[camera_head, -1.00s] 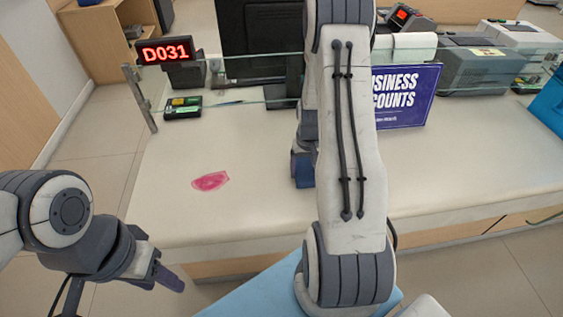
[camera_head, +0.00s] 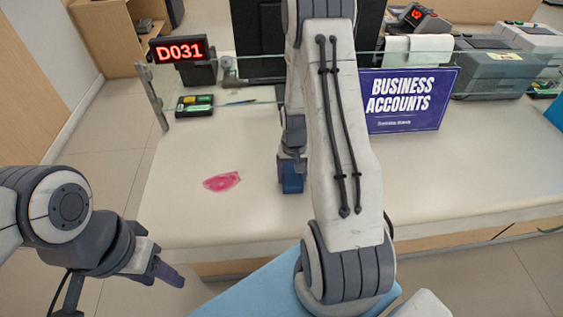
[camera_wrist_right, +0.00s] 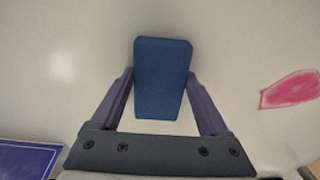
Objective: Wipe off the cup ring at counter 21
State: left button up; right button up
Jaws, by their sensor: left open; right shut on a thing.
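A pink, irregular smear (camera_head: 222,182) lies on the cream counter top (camera_head: 190,220), left of my right gripper; no clear ring shape shows. It is also at the right edge of the right wrist view (camera_wrist_right: 290,90). My right gripper (camera_head: 291,160) is shut on a blue block (camera_head: 292,183), like a sponge, and points down at the counter. The block (camera_wrist_right: 162,75) is between the purple fingers in the wrist view. I cannot tell whether it touches the counter. My left gripper (camera_head: 168,272) is open and empty, off the counter's front left corner.
A red display reading D031 (camera_head: 178,50) and a small dark box (camera_head: 194,104) stand at the back left. A pen (camera_head: 240,102) lies near a glass screen. A blue BUSINESS ACCOUNTS sign (camera_head: 405,100) stands right of my right arm. The counter around the smear is clear.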

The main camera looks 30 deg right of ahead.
jog(key=shift+w+a, duration=0.35)
jog(key=shift+a, duration=0.35)
jog(key=r+p, duration=0.2)
jog(key=r, duration=0.1)
jog(key=shift+w+a+r+p, duration=0.1)
jog(key=shift+a+r+p, duration=0.15)
jog(key=shift+r+p, duration=0.15)
jog(key=shift+w+r+p, duration=0.1)
jog(key=shift+r+p, duration=1.8)
jog(key=shift+r, duration=0.3)
